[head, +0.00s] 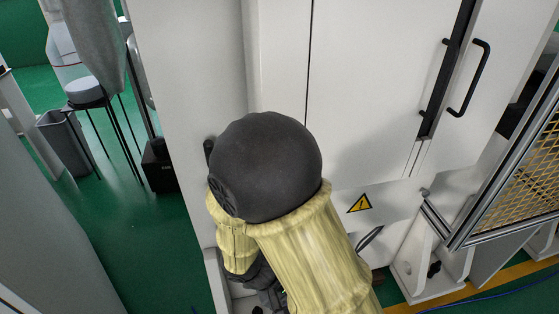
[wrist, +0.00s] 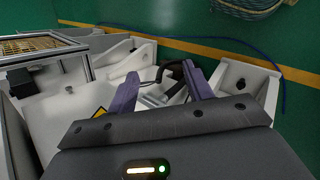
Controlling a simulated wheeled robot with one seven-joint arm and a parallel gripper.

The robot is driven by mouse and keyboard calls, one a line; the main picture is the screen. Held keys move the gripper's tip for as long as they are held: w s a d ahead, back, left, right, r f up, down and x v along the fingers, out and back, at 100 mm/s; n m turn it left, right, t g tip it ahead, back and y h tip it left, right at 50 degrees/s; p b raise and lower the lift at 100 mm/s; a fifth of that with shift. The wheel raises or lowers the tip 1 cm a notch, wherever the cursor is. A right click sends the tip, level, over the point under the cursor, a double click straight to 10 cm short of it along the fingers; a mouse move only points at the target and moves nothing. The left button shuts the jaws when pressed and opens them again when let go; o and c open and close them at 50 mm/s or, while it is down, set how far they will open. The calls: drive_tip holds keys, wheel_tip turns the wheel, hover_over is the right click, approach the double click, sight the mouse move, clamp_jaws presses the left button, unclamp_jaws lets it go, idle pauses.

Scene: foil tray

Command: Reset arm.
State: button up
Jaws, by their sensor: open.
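My gripper (wrist: 160,72) shows in the wrist view with its two purple fingers spread apart. It is open, and I see nothing held between the fingers. Beyond them are a black handle-like part and grey metal pieces on a white machine base. In the head view my arm, with a dark round joint and a pale yellow cover, fills the lower middle. I cannot make out my gripper there. No foil tray shows in either view.
A white cabinet (head: 370,110) with black handles (head: 468,78) stands close behind my arm. A mesh-panelled frame (head: 525,165) is at the right. A grey bin (head: 66,140) and a black stand (head: 118,130) are at the left. Green floor (head: 140,240) is open at the lower left.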

drive_tip(key=w+d+r+m+t+y+p, duration=0.1)
drive_tip(key=w+d+r+m+y, duration=0.1)
drive_tip(key=d+r+m+y, duration=0.1)
drive_tip(key=w+d+r+m+t+y+p, duration=0.1)
drive_tip(key=w+d+r+m+y, duration=0.1)
drive_tip(key=d+r+y, duration=0.2)
drive_tip(key=d+r, duration=0.3)
drive_tip(key=r, duration=0.1)
drive_tip(key=shift+w+r+m+y+p, duration=0.35)
drive_tip(key=shift+m+y, duration=0.05)
drive_tip(key=shift+d, duration=0.1)
